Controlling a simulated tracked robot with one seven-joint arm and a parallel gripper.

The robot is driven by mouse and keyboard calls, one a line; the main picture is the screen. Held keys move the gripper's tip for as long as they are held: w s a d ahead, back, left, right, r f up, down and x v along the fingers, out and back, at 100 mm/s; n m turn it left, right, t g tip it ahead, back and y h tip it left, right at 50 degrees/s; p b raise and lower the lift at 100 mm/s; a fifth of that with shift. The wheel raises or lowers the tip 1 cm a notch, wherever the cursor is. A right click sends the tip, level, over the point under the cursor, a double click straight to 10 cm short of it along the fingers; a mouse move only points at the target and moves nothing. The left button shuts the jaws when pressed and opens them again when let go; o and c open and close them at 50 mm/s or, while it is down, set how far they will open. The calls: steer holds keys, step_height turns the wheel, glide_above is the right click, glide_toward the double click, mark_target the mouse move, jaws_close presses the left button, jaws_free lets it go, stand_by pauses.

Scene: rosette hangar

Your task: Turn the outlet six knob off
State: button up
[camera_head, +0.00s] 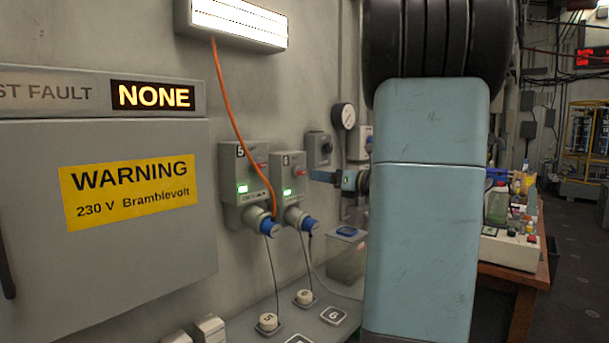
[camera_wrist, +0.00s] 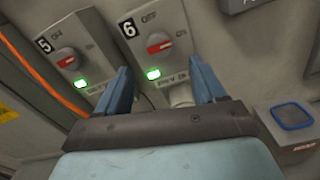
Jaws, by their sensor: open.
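The outlet six box (camera_head: 290,182) is a grey unit on the wall with a red knob (camera_head: 299,172), a lit green lamp and a blue plug below. In the wrist view the outlet six knob (camera_wrist: 159,43) is red on a pale disc, with "OFF" printed above it, and the green lamp (camera_wrist: 153,74) is lit. My gripper (camera_wrist: 158,80) is open and empty, its two blue fingers pointing toward outlet six, with the knob beyond and between the tips. In the head view my gripper (camera_head: 325,177) is just right of the box; my arm hides part of it.
The outlet five box (camera_head: 246,185), also with a lit green lamp, stands close on the left, with an orange cable (camera_head: 229,105) running up from it. A shelf below holds round caps (camera_head: 268,321). A cluttered table (camera_head: 516,272) stands at right.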

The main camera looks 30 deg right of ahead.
mark_target(301, 173)
steer(key=x, duration=0.8)
steer(key=shift+w+a, duration=0.15)
steer(key=shift+w, duration=0.1)
steer(key=c, duration=1.1)
steer(key=shift+o, duration=0.2)
